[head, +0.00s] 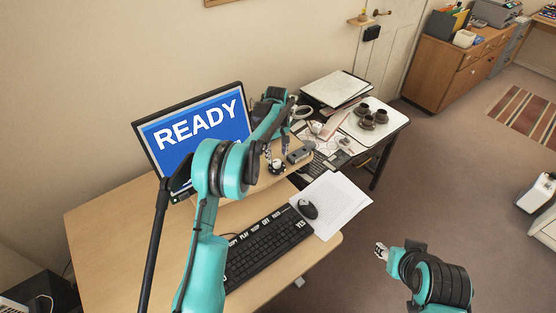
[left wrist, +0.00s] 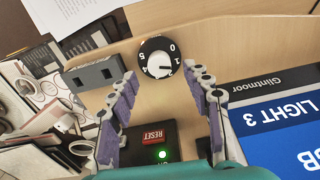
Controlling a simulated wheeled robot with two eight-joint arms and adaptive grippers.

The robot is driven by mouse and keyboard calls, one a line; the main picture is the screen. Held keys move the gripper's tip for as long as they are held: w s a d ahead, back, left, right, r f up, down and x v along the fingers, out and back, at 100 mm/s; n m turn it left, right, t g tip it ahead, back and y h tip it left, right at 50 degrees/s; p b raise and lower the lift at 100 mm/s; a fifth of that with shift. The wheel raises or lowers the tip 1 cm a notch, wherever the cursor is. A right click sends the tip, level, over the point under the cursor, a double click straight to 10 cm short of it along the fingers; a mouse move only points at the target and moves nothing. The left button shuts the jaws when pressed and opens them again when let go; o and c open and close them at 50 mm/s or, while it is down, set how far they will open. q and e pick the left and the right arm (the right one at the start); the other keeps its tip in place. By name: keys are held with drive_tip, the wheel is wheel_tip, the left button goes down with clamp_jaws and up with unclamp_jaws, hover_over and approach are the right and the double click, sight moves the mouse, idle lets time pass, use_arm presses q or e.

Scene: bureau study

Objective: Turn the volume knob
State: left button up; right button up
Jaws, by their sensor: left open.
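The volume knob (left wrist: 157,60) is a round black dial with a white centre and numbers from 0 to 5, on the wooden riser. In the head view the knob (head: 277,167) is small, just below my left gripper (head: 276,152). In the left wrist view my left gripper (left wrist: 160,76) is open, with its purple-padded fingers spread on either side of and short of the knob. I see no contact with it. I cannot tell exactly where its pointer stands. My right gripper (head: 381,251) is over the floor, right of the desk, too small to read.
A grey socket block (left wrist: 96,75) sits beside the knob. A RESET button (left wrist: 153,136) with a green light lies close to the fingers. The monitor (head: 196,130) stands behind my left arm. A keyboard (head: 268,246) and mouse (head: 308,209) lie in front.

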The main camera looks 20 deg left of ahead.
sight(277, 161)
use_arm(q)
drive_tip(key=shift+w+f+b, duration=0.1)
drive_tip(key=shift+f+b, duration=0.35)
drive_tip(key=shift+f, duration=1.7)
clamp_jaws()
drive_tip(key=m, duration=0.4)
drive_tip(key=shift+m, duration=0.3)
drive_tip(key=m, duration=0.4)
drive_tip(key=shift+m+p, duration=0.3)
drive_tip(key=shift+p, duration=0.1)
